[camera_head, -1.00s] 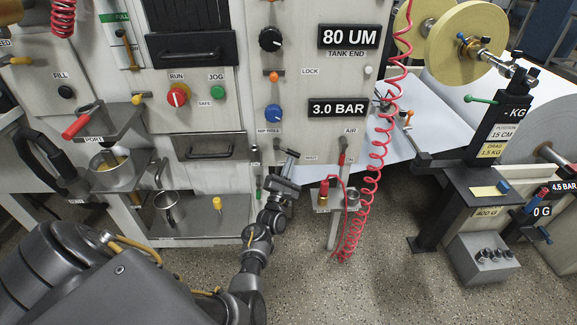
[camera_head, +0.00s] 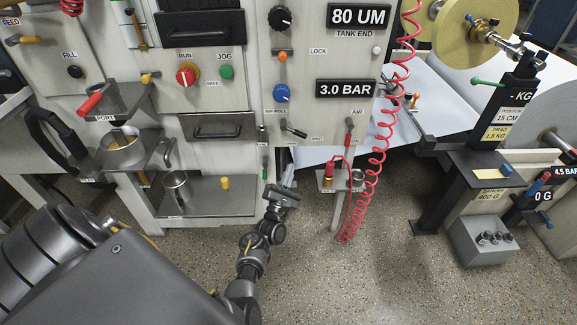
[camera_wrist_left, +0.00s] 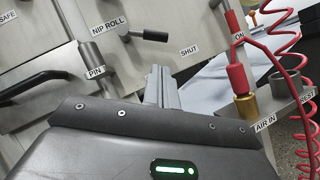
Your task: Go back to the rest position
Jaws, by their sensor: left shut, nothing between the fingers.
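My left gripper (camera_head: 287,178) is in front of the machine's lower panel, below the nip roll lever (camera_head: 293,130). Its fingers are shut with nothing between them. In the left wrist view the closed fingers (camera_wrist_left: 161,88) point up toward the panel, apart from the nip roll lever (camera_wrist_left: 150,36) with its black grip. My left arm (camera_head: 250,262) reaches up from the bottom of the head view. My right gripper is not in view.
The red air fitting (camera_head: 328,170) on a small bracket and the coiled red hose (camera_head: 374,170) hang close to the right. Open speckled floor (camera_head: 330,275) lies below.

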